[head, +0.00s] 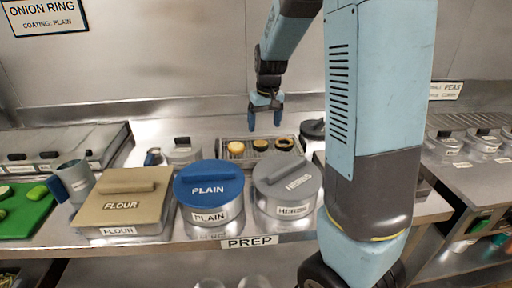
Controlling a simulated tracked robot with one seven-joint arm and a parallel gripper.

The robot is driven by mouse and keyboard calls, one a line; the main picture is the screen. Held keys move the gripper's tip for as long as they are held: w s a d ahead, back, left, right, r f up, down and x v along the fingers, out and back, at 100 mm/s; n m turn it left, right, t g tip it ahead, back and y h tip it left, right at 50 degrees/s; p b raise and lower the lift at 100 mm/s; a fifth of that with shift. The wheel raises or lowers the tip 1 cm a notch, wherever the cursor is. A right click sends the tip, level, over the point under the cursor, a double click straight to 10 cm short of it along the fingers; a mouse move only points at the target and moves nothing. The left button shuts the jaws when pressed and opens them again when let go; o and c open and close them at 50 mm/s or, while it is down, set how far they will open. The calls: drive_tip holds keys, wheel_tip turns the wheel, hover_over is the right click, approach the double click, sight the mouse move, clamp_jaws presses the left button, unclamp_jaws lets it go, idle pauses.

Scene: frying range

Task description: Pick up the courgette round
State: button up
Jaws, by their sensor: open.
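A green board (25,226) lies at the far left, cut off by the picture edge. A small pale round with a green rim (4,190), which looks like a courgette round, lies on it at the edge. A whole green piece (38,192) lies beside it. My gripper (265,121) is open and empty, pointing down above a wire rack (247,160) at the back of the prep counter. It is far to the right of the green board. Several browned rounds, among them a golden one (235,148), sit on the rack; their kind is too small to tell.
A flour box (122,205), a blue-lidded PLAIN tub (209,187) and a grey HERBS tub (287,190) line the counter's front. A jug (73,180) stands between board and flour box. My arm hides part of the right side.

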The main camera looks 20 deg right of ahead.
sight(260, 143)
drive_tip(key=f, duration=0.2)
drive_tip(key=shift+w+f, duration=0.2)
drive_tip(key=shift+f, duration=0.15)
drive_tip(key=shift+w+a+f, duration=0.15)
drive_tip(key=shift+f, duration=0.75)
drive_tip(key=shift+w+a+f, duration=0.1)
drive_tip(key=shift+w+f, duration=0.05)
drive_tip(key=shift+f, duration=0.7)
drive_tip(key=shift+w+a+f, duration=0.15)
drive_tip(key=shift+f, duration=0.75)
drive_tip(key=shift+c, duration=0.2)
drive_tip(key=c, duration=0.9)
drive_tip(key=shift+o, duration=0.2)
drive_tip(key=shift+r, duration=0.1)
